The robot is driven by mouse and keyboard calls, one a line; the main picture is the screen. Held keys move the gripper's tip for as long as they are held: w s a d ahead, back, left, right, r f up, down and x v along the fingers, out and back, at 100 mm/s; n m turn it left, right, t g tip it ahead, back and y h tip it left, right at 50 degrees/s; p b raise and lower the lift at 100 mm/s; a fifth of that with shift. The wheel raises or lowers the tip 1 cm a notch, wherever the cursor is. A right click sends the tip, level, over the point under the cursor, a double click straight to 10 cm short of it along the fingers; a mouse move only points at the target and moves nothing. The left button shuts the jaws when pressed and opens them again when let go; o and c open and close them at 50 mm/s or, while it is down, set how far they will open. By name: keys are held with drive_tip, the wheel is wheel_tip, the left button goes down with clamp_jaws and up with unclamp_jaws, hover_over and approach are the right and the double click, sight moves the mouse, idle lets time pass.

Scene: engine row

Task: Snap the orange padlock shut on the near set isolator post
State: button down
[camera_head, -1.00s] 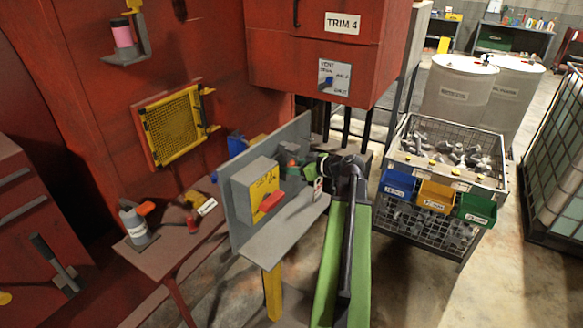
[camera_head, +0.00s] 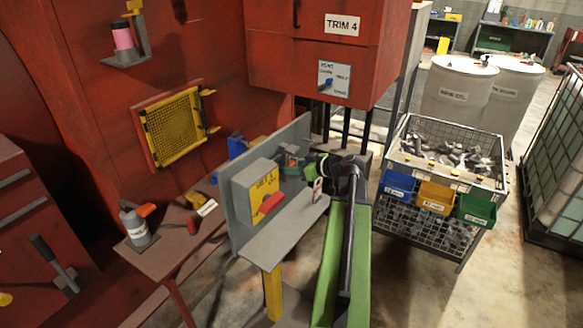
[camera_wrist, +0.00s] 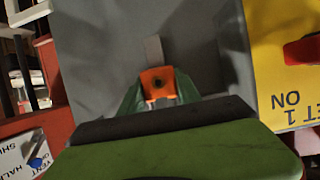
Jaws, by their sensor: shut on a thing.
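The orange padlock (camera_wrist: 157,84) is between the green fingertips of my gripper (camera_wrist: 159,92) in the wrist view. The gripper is shut on it. A narrow light grey post (camera_wrist: 154,52) shows directly beyond the padlock, against a grey panel. I cannot tell whether the shackle is around the post or closed. In the head view my gripper (camera_head: 294,166) is beside the grey panel, just right of the isolator box (camera_head: 262,186). The box has a yellow face and a red handle (camera_head: 271,203). The padlock is small and partly hidden there.
A grey shelf (camera_head: 275,238) runs below the box and gripper. A small red and white tag (camera_head: 317,190) is near its right end. A red cabinet marked TRIM 4 (camera_head: 318,55) stands behind. A wire crate with coloured bins (camera_head: 435,197) is to the right.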

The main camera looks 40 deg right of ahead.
drive_tip(key=c, duration=0.8)
unclamp_jaws()
drive_tip(key=shift+o, duration=0.2)
drive_tip(key=p+v, duration=0.6)
drive_tip(key=v, duration=1.1)
drive_tip(key=shift+s+p, duration=0.2)
drive_tip(key=shift+p, duration=0.15)
